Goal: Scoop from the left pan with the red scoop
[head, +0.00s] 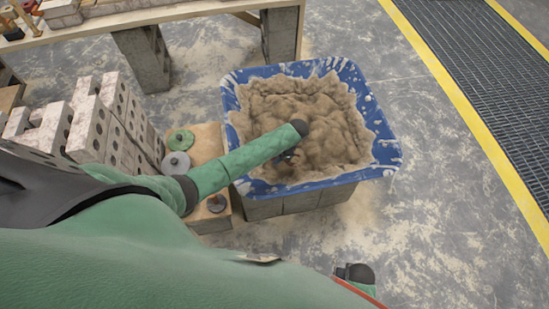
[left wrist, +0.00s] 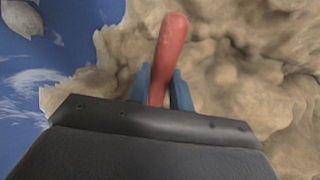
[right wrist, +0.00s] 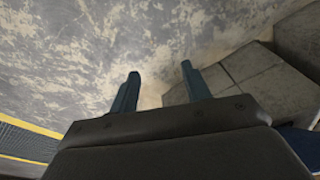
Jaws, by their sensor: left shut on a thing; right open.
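A blue tub (head: 372,120) full of brown, lumpy mortar (head: 335,125) stands right of centre in the head view. It is the only tub there. My left arm reaches over it, and my left gripper (head: 288,155) is low over the mortar, mostly hidden by the arm. In the left wrist view, my left gripper (left wrist: 161,80) is shut on the red scoop (left wrist: 170,45). Only the red handle shows; I cannot see the scoop's head or whether it touches the mortar. My right gripper (right wrist: 160,72) is open and empty, with floor and grey blocks beyond it.
The tub rests on grey blocks (head: 300,200). Stacked bricks (head: 90,125) and a low board with a green disc (head: 180,140) stand to its left. A wooden bench (head: 150,18) is behind. The floor (head: 450,210) to the right is clear up to a yellow-edged grating (head: 490,60).

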